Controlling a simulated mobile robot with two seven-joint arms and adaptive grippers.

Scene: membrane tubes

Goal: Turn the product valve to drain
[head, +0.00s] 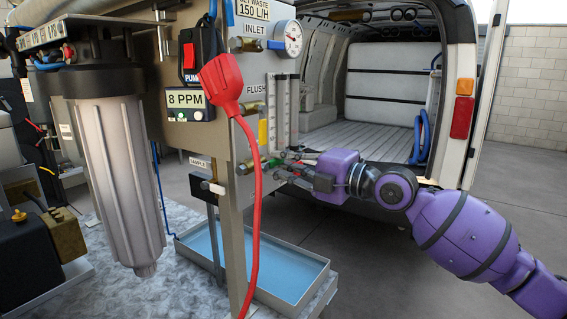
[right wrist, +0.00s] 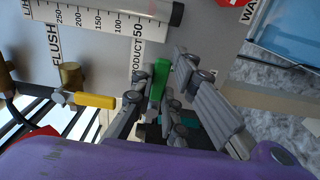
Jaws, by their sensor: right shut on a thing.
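The product valve's green handle (right wrist: 158,82) shows in the right wrist view between my right gripper's fingers, beside the PRODUCT label (right wrist: 137,62). My right gripper (right wrist: 168,68) is shut on this handle. In the head view my right gripper (head: 277,169) reaches in from the right to the side of the grey panel (head: 233,180), below the flow meters (head: 283,110). The fingers hide most of the valve body, and I cannot read the valve's exact setting. My left gripper is not in view.
A yellow flush valve handle (right wrist: 95,100) is close beside the gripper. A red plug (head: 222,84) with a red cable hangs in front of the panel. A shallow water tray (head: 318,283) lies below. A filter housing (head: 112,165) stands left; an open van (head: 385,95) is behind.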

